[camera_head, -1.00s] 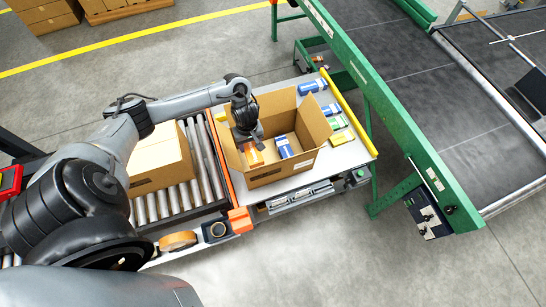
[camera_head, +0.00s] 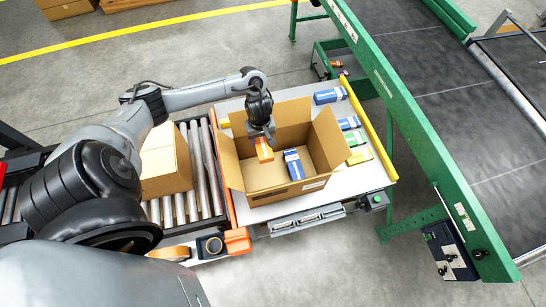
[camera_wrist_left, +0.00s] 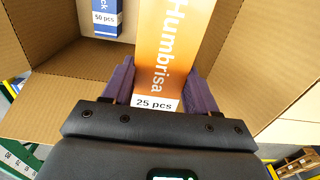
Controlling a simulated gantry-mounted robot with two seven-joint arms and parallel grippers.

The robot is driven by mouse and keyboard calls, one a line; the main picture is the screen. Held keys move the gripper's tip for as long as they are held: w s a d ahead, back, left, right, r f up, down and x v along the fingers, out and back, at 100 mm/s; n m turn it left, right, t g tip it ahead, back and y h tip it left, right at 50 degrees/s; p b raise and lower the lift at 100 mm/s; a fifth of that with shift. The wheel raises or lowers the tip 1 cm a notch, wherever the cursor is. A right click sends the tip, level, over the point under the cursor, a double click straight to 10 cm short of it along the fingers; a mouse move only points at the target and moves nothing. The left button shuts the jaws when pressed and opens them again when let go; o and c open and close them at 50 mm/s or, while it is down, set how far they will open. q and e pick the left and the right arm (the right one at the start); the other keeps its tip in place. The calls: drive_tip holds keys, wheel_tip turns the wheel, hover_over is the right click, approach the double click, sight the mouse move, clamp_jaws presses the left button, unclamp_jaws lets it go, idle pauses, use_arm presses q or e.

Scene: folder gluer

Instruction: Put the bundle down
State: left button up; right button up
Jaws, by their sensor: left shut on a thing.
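My left gripper (camera_head: 263,139) is shut on an orange bundle (camera_head: 265,152), pointing down inside the open cardboard box (camera_head: 275,182). In the left wrist view the bundle (camera_wrist_left: 170,50) reads "Humbrisa" and "25 pcs" and sits between the purple fingers (camera_wrist_left: 162,88). A blue and white bundle (camera_head: 293,164) lies on the box floor to the right of the orange one; it also shows at the top left of the wrist view (camera_wrist_left: 103,16). I cannot tell whether the orange bundle touches the floor of the box. My right gripper is out of view.
The box stands on a grey table (camera_head: 235,106) with its flaps up. Blue bundles (camera_head: 329,95) and green-yellow ones (camera_head: 358,155) lie right of it. A second carton (camera_head: 165,163) sits on rollers at left. A green conveyor frame (camera_head: 415,135) runs along the right.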

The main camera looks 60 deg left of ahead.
use_arm(q)
drive_tip(key=b, duration=0.8)
hover_over(264, 172)
wheel_tip(264, 172, down, 23)
drive_tip(key=shift+f, duration=0.1)
drive_tip(key=shift+d+f+b, duration=0.1)
drive_tip(key=shift+f+b, duration=0.8)
drive_tip(key=shift+f, duration=1.2)
drive_tip(key=o, duration=1.1)
wheel_tip(264, 172, up, 12)
drive_tip(key=p, duration=0.5)
